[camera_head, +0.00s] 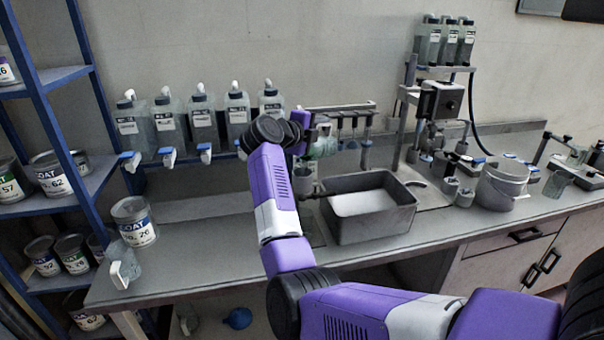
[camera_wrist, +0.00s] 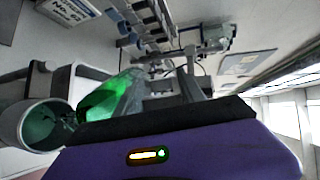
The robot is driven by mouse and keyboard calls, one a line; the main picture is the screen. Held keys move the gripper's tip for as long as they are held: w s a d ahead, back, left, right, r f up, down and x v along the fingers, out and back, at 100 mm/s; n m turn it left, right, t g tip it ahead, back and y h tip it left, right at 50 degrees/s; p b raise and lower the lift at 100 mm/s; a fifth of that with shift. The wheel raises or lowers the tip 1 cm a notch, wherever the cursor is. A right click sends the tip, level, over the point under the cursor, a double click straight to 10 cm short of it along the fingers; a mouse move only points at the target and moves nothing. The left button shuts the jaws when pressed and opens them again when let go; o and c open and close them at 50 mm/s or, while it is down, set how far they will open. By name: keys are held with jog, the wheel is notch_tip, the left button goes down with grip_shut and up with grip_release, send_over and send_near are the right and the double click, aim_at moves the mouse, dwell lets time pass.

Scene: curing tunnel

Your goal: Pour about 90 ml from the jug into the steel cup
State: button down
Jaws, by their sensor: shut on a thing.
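My gripper (camera_head: 308,136) is shut on a clear jug (camera_head: 326,146) above the bench, beside the grey basin. In the wrist view my gripper (camera_wrist: 172,86) holds the jug (camera_wrist: 108,95), which is tilted and has bright green liquid inside. Its mouth end is at the steel cup (camera_wrist: 27,122), and thin green strands show between them. The cup's inside looks green; I cannot tell the level. In the head view the small grey cup (camera_head: 305,182) stands below the jug, partly hidden by my arm.
A grey basin (camera_head: 372,228) stands right of the cup. Bottles with taps (camera_head: 202,118) line the wall. A paint can (camera_head: 134,222) and another clear jug (camera_head: 123,265) stand at the bench's left. A bucket (camera_head: 502,185) and a stand (camera_head: 412,130) are at the right.

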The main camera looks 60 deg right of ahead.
jog(key=shift+w+a+r+h+b, duration=0.1)
jog(key=shift+a+r+h+b, duration=0.25)
jog(key=shift+a+h, duration=0.2)
dwell(1.2)
